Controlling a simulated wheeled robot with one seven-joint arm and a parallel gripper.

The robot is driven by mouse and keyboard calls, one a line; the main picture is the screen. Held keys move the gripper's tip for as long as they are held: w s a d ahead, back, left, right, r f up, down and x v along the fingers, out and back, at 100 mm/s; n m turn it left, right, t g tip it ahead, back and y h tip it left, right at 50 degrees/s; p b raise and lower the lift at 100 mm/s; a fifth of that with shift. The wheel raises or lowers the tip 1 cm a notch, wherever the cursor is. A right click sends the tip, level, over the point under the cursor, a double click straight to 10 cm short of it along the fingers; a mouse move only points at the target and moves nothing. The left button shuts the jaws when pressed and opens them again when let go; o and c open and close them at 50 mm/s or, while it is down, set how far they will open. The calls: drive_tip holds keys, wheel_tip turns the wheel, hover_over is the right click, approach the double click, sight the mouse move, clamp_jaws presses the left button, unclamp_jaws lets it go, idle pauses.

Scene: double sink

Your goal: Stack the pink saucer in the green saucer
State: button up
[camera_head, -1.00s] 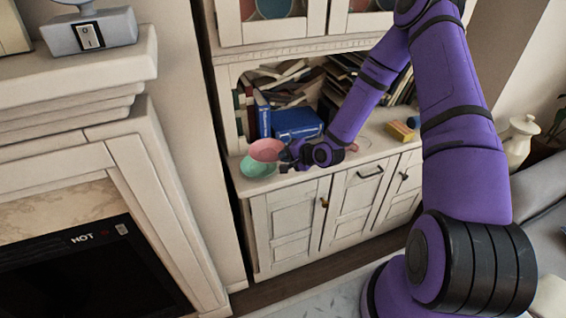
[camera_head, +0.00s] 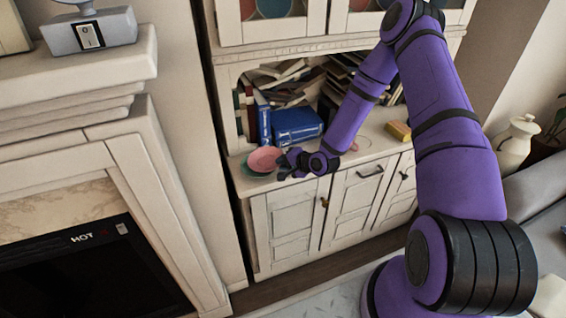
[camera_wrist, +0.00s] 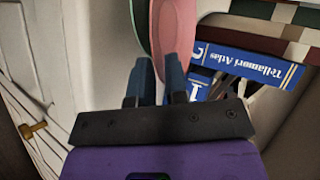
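The pink saucer (camera_head: 264,159) is over the green saucer (camera_head: 250,173) at the left end of the cabinet top. It covers most of the green saucer, leaving part of its rim in sight. My gripper (camera_head: 286,165) is at the right edge of the pink saucer. In the wrist view, my gripper's fingers (camera_wrist: 159,75) are on either side of the rim of the pink saucer (camera_wrist: 177,28), and they appear shut on it. The green saucer (camera_wrist: 141,25) lies close beside it there. Whether the two saucers touch is hard to tell.
A blue book (camera_head: 297,125) and several piled books stand on the shelf just behind the saucers. A yellow block (camera_head: 398,131) lies farther right on the cabinet top (camera_head: 362,157). The wall is close on the left.

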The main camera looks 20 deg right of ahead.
drive_tip(key=shift+o, duration=1.1)
drive_tip(key=shift+r, duration=0.2)
